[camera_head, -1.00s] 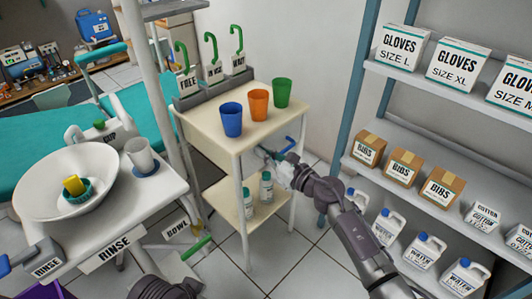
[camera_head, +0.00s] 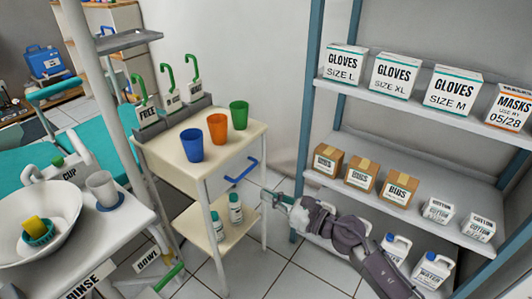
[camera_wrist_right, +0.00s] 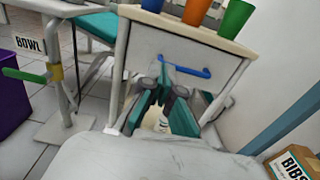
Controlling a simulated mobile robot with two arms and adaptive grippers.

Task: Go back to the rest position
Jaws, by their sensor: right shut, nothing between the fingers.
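My right gripper (camera_head: 279,197) is shut and empty in the head view. It is in the air in front of the small cream cart (camera_head: 228,145), to the right of the cart's blue drawer handle (camera_head: 241,171) and apart from it. In the right wrist view the shut gripper (camera_wrist_right: 168,75) points at the cart, and the blue drawer handle (camera_wrist_right: 192,72) shows just beyond its fingertips. My left gripper is not in view.
Blue (camera_head: 192,145), orange (camera_head: 217,129) and green (camera_head: 239,115) cups stand on the cart. A shelf unit (camera_head: 400,90) with glove boxes, bib boxes and water jugs stands at right, close to my right arm. A white basin (camera_head: 62,235) is at left.

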